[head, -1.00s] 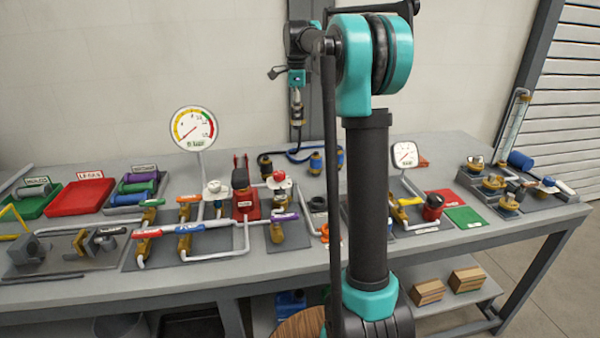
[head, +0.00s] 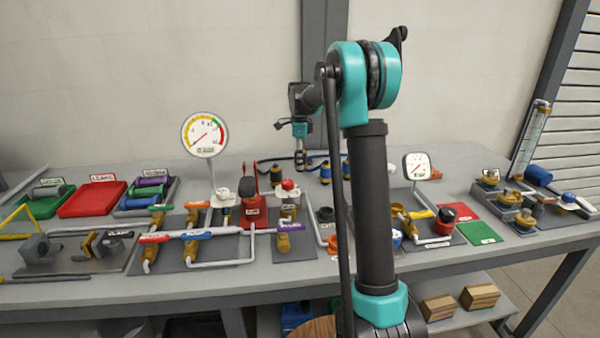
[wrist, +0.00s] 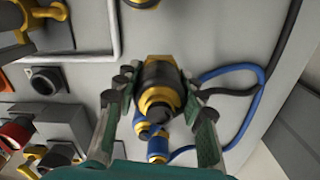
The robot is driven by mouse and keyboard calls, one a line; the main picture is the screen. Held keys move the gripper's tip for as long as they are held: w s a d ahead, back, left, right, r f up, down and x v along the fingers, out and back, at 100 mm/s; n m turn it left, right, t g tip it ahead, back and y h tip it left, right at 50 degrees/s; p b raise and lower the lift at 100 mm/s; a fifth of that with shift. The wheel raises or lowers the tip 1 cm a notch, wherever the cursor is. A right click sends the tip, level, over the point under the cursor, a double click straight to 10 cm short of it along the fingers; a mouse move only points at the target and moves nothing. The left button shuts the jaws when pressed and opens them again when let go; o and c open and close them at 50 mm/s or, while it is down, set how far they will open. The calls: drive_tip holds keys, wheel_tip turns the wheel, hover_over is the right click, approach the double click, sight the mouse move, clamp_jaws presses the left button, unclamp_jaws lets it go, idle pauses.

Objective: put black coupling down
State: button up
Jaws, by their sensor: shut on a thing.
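My gripper (head: 303,163) is low over the back of the grey bench, pointing down. In the wrist view its two fingers (wrist: 158,110) are shut on the black coupling (wrist: 158,75), which has a black band and brass-yellow ends. The coupling is small and partly hidden by the fingers in the head view. I cannot tell whether it touches the bench top.
Blue couplings (head: 325,173) with brass ends lie just right of my gripper, with blue and black hoses behind. Another dark, brass-ended coupling (head: 276,175) lies to the left. A red-capped valve (head: 289,187) stands in front.

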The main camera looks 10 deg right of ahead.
sight(300, 171)
drive_tip(key=shift+f, duration=2.6)
drive_tip(key=o, duration=1.3)
drive_tip(key=shift+f, duration=0.15)
wheel_tip(300, 171, up, 12)
drive_tip(key=shift+r, duration=0.2)
drive_tip(key=shift+s, duration=0.1)
